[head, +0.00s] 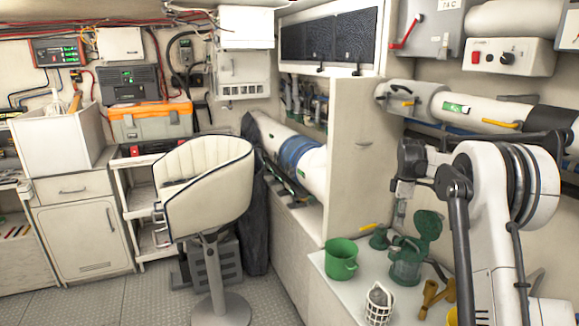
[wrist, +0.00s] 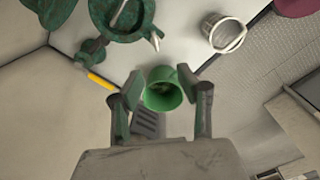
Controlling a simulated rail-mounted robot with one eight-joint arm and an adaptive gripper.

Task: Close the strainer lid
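The green strainer (head: 405,266) stands on the white ledge at the lower right of the head view. Its round lid (head: 428,224) is raised, standing open above the body. In the wrist view the strainer body (wrist: 122,14) is cut off at the top edge, with another dark green part at the top left; I cannot tell whether that part is the lid. My gripper (wrist: 158,88) is open and empty, its two fingers apart. In the head view it hangs above the ledge behind the strainer, partly hidden by my arm. It appears apart from the strainer and lid.
A green bucket (head: 341,262) stands left of the strainer; it also shows between my fingers in the wrist view (wrist: 163,97). A white basket (head: 378,304) sits at the ledge's front. A yellow-handled valve (head: 369,227) is near the partition (head: 357,150). Yellow fittings (head: 432,295) lie right.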

